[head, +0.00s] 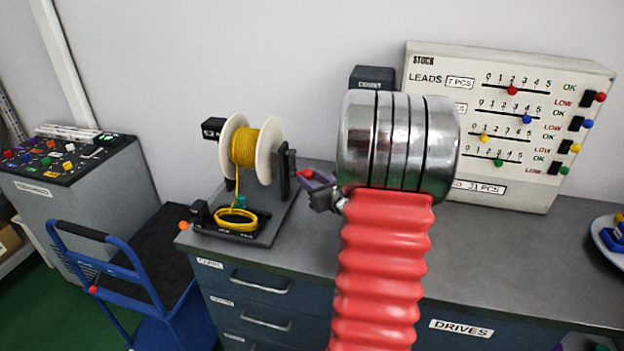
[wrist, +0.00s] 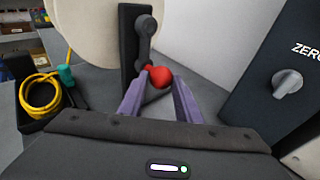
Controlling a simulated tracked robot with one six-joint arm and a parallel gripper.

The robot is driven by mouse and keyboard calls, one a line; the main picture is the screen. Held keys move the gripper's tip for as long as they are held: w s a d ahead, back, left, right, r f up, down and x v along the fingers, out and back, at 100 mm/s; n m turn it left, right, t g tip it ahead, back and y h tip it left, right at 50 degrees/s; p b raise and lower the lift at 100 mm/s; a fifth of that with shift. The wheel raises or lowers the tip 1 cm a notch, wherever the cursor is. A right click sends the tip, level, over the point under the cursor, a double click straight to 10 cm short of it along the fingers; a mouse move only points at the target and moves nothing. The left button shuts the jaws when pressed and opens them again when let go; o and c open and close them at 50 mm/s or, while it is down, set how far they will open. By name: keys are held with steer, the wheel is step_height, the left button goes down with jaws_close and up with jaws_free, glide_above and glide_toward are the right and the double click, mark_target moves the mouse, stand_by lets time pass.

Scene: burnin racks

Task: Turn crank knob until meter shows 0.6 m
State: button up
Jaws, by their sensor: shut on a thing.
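The red crank knob (wrist: 160,77) sits at the end of a dark crank arm (wrist: 145,42) on the spool stand. My gripper (wrist: 159,84) is shut on the knob, its purple fingers on either side of it. In the head view my gripper (head: 308,178) is at the right side of the spool, and the red knob (head: 304,173) shows at its tips. The spool (head: 263,150) has white flanges and yellow cable wound on it. A loose coil of yellow cable (head: 238,220) lies at the stand's base. No meter reading can be made out.
A grey box with a knob marked ZERO (wrist: 287,83) stands close on the right in the wrist view. A STOCK panel (head: 425,70) with sliders stands at the back right. A blue cart (head: 125,257) is left of the bench.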

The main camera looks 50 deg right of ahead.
steer(key=shift+s+a+r, duration=0.2)
steer(key=shift+a+r, duration=0.2)
steer(key=shift+a, duration=0.4)
steer(key=shift+s+a+r, duration=0.3)
steer(key=shift+a+r, duration=0.05)
steer(key=shift+a, duration=0.2)
steer(key=shift+s+a+r, duration=0.25)
steer(key=shift+a+r, duration=0.05)
steer(key=shift+a, duration=0.2)
steer(key=shift+a, duration=0.1)
steer(key=shift+s+a+r, duration=0.25)
steer(key=shift+a+r, duration=0.1)
steer(key=shift+r, duration=0.15)
steer(key=shift+s+a+r, duration=0.2)
steer(key=shift+a+r, duration=0.1)
steer(key=shift+r, duration=0.2)
